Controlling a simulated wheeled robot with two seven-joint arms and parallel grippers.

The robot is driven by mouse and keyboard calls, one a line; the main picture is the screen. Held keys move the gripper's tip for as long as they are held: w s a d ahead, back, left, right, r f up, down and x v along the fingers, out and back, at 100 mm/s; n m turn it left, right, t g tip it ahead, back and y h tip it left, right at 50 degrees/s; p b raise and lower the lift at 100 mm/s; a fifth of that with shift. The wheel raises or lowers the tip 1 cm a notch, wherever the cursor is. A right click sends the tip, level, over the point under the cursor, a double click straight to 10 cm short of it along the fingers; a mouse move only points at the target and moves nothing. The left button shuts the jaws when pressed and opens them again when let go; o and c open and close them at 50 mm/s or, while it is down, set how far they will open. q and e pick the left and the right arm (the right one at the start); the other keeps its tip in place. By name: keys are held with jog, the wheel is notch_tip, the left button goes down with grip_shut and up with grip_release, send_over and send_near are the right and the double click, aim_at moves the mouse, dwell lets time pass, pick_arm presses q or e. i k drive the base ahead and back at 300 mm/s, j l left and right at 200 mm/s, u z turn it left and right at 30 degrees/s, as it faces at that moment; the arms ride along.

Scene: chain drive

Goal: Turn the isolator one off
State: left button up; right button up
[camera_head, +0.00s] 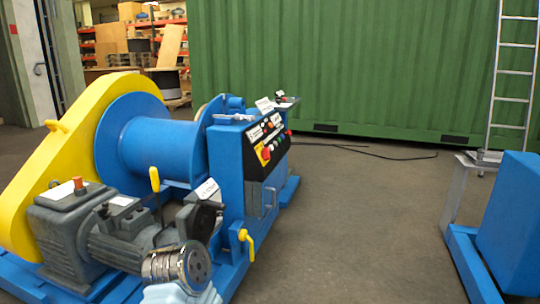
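A dark control panel (266,143) is on the right end of the blue winch frame. A red knob on a yellow plate (265,154) sits at its lower left and looks like a rotary isolator; its label and exact position are too small to read. What looks like my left arm rises from the bottom, left of centre, with a silver joint and pale blue cover. A dark end, probably my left gripper (212,206), is below and left of the panel, apart from the knob; its fingers cannot be made out. My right gripper is not in view.
The winch has a blue drum (160,146), a yellow chain guard (42,150) and a grey motor (122,248). Yellow levers (247,244) stick out near the frame. A blue unit (515,222) stands at right. The floor between is clear, with a dark cable (370,152) behind.

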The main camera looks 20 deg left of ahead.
aim_at(266, 154)
jog(key=i+u, duration=0.1)
jog(key=u, duration=0.6)
jog(key=i+l+u, duration=0.3)
jog(key=l+u, duration=0.15)
jog(key=i+l+u, duration=0.2)
jog(key=l, duration=0.2)
jog(key=l+u, duration=0.25)
jog(key=i+l, duration=0.05)
